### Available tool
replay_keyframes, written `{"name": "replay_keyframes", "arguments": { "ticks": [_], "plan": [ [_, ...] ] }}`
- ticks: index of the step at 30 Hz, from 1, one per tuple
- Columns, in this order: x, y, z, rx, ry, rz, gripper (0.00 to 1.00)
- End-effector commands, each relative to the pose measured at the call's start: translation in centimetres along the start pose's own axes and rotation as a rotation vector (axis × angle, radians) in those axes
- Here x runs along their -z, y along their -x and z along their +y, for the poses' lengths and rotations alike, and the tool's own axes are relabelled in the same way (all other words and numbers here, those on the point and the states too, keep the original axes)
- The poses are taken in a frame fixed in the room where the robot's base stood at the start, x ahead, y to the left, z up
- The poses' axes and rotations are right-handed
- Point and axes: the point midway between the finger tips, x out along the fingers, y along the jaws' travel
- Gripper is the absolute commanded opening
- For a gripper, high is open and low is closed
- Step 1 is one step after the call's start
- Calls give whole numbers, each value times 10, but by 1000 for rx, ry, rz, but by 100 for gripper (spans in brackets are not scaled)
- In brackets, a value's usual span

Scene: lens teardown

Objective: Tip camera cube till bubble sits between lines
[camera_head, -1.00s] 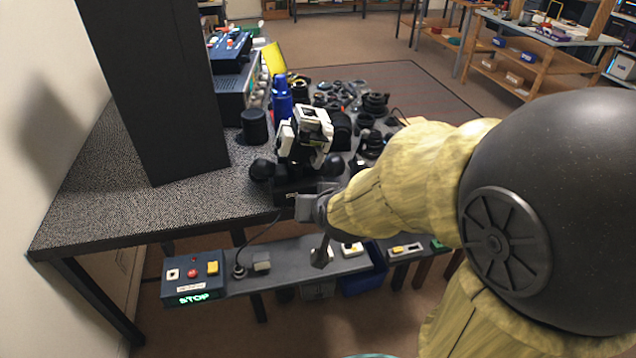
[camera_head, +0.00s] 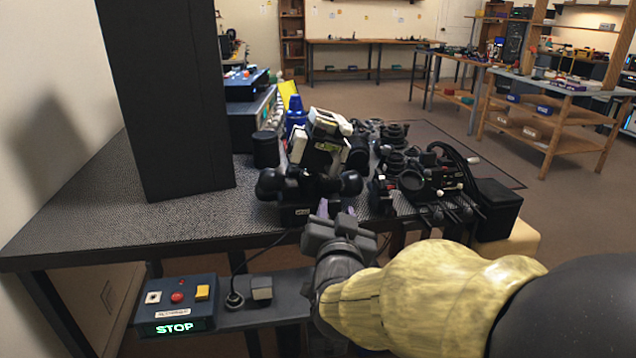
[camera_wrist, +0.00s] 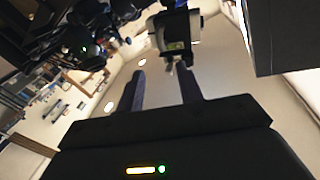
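The camera cube seems to be the white and black block (camera_head: 322,140) on a black mount with round knobs (camera_head: 308,187), near the front edge of the bench. It looks tilted. A small yellow-green patch on its face may be the bubble level, but the bubble and lines are too small to read. The block also shows in the wrist view (camera_wrist: 176,35), beyond the fingers. My gripper (camera_head: 335,210) is in front of and below the mount, pointing at it. In the wrist view its two fingers (camera_wrist: 160,92) stand apart with nothing between them.
A tall black panel (camera_head: 165,100) stands left on the bench (camera_head: 70,215). Dark lens parts (camera_head: 395,150) and a black device with cables (camera_head: 435,180) crowd the right. A control box reading STOP (camera_head: 175,305) sits on the lower shelf. The front left bench top is clear.

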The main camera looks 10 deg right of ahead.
Motion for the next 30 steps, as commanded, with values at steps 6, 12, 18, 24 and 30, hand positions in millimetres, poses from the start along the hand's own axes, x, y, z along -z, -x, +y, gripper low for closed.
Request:
{"name": "replay_keyframes", "arguments": {
  "ticks": [6, 12, 18, 24, 30],
  "plan": [
    [2, 0, 0, -1, -1, 2, 36],
    [2, -2, -1, -1, 0, 0, 36],
    [3, -15, 0, -3, 0, -3, 36],
    [5, -32, -1, -2, 0, -3, 36],
    [6, -40, -1, -4, 2, -4, 36]
  ]
}}
